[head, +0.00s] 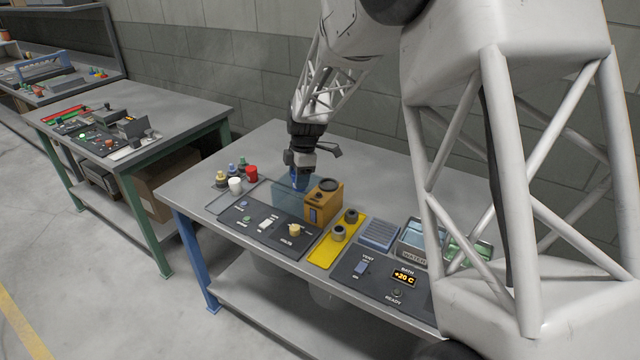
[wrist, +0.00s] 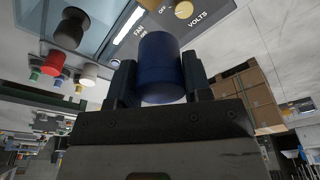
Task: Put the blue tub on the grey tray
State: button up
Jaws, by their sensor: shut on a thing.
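A flat grey piece (head: 221,203), which looks like the grey tray, lies at the left end of the dark control panel, left of the tub. I cannot tell for sure that it is the tray. The tub is apart from it.
A white tub (head: 235,185), a red tub (head: 251,173) and small bottles stand left of my gripper. An orange-brown box (head: 324,204) stands close on the right. A bluish clear pane (head: 285,194) is near the tub. A yellow mat (head: 322,256) holds dark round parts.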

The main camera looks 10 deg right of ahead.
jog(key=w+a+f+n, duration=0.1)
jog(key=w+a+f, duration=0.1)
jog(key=w+a, duration=0.3)
jog(key=w+a+f+n, duration=0.1)
jog(key=w+a, duration=0.4)
jog(key=a, duration=0.7)
jog(key=w+a+f+n, duration=0.1)
jog(key=w+a+f, duration=0.2)
jog(key=w+a, duration=0.2)
jog(key=a, duration=0.3)
jog(key=shift+w+a+f+g, duration=0.2)
jog(key=shift+w+a+g, duration=0.1)
jog(key=shift+a, duration=0.1)
jog(key=shift+f, duration=0.25)
jog(key=shift+f, duration=3.15)
jog(key=shift+f, duration=0.55)
jog(key=o, duration=1)
jog(key=shift+r, duration=0.15)
jog(key=shift+w+d+r, duration=0.1)
jog(key=shift+d+r, duration=0.1)
jog(key=shift+r, duration=1.05)
jog(key=shift+w+d+r, duration=0.1)
jog(key=shift+d+r, duration=0.1)
jog(key=shift+r, duration=1)
jog(key=shift+d+r, duration=0.2)
jog(key=shift+r, duration=1.05)
jog(key=shift+r, duration=0.15)
